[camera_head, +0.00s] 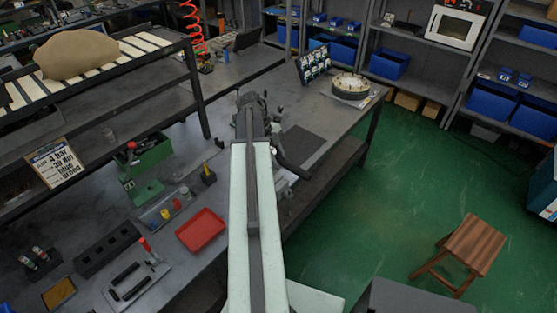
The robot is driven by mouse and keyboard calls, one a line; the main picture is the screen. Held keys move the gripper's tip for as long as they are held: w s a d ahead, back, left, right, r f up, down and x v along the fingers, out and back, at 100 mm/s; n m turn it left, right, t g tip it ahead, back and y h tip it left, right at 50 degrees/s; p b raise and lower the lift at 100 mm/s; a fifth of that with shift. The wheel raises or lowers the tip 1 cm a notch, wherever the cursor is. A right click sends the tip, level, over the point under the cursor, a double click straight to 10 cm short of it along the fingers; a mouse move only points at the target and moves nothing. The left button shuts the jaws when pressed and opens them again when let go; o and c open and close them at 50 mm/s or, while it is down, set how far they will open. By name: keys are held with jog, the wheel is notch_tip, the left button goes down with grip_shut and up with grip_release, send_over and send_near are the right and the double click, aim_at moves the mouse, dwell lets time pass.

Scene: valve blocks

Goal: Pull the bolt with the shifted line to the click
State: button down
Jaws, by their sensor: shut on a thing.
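My arm reaches up the middle of the view over the workbench (330,115). My gripper (252,104) is at its far end, small and dark among dark metal parts. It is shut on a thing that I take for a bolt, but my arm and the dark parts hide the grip. Dark fittings (274,112) show just right of the gripper. I cannot make out any line on a bolt, nor which bolt is held.
A red tray (200,230), a green machine (146,165) and a dark slotted block (108,248) stand left of my arm. A round pale-topped object (350,86) is at the bench's far end. A wooden stool (474,244) stands on the open green floor.

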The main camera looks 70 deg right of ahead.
jog(key=shift+f+b, duration=0.95)
jog(key=shift+b, duration=0.05)
jog(key=shift+a, duration=0.1)
dwell(0.5)
jog(key=shift+w+a+m+y, duration=0.2)
jog(key=shift+w+a+m, duration=0.05)
jog(key=shift+a+m, duration=0.25)
jog(key=shift+w+a+m+y, duration=0.2)
jog(key=shift+a+m, duration=0.2)
jog(key=shift+a, duration=0.1)
jog(key=shift+w+a, duration=0.1)
jog(key=shift+w+a+m+y, duration=0.4)
jog(key=shift+w+a+m, duration=0.2)
jog(key=shift+a+m, duration=0.35)
jog(key=shift+s+d+n, duration=0.25)
jog(key=shift+d+n, duration=0.1)
jog(key=shift+d, duration=0.05)
dwell(0.4)
jog(key=shift+r, duration=0.1)
